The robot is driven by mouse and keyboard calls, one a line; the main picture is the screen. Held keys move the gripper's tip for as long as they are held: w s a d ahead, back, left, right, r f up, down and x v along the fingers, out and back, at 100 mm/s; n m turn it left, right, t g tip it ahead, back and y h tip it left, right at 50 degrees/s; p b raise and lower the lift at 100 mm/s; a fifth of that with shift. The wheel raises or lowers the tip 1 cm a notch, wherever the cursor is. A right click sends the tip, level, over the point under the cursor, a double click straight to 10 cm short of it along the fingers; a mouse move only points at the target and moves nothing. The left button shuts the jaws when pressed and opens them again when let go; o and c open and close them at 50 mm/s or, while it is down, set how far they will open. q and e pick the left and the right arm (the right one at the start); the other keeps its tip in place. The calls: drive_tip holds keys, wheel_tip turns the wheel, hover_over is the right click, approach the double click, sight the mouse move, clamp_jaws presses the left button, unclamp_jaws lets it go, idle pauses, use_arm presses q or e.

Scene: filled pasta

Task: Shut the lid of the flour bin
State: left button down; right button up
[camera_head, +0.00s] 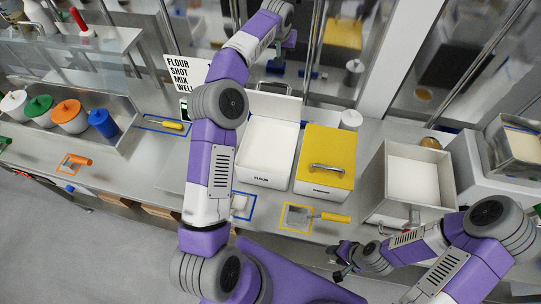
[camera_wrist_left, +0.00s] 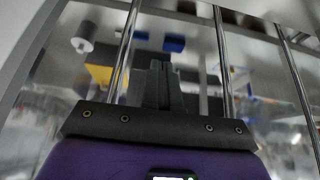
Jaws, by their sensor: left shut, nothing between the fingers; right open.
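The flour bin (camera_head: 268,180) is a white box with a FLOUR label, standing on the counter in the head view. Its top is open and pale contents show inside. Its lid (camera_head: 272,103) stands raised at the back edge, with a dark handle near its top. My left arm reaches past the bin's left side. My left gripper (camera_head: 288,42) is shut and empty, beyond the raised lid and apart from it. In the left wrist view its fingers (camera_wrist_left: 158,85) are together. My right gripper (camera_head: 343,258) is low at the counter's front edge, open, away from the bin.
A yellow-lidded bin (camera_head: 327,150) stands right beside the flour bin. An open metal-sided bin (camera_head: 412,180) is further right. A yellow-handled scraper (camera_head: 320,216) lies in front. Metal posts (camera_head: 316,45) rise behind the counter. Several coloured-lid jars (camera_head: 70,116) stand at left.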

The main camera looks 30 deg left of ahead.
use_arm(q)
wheel_tip(320, 180, down, 7)
drive_tip(key=b, duration=0.5)
drive_tip(key=shift+f, duration=0.15)
idle(0.4)
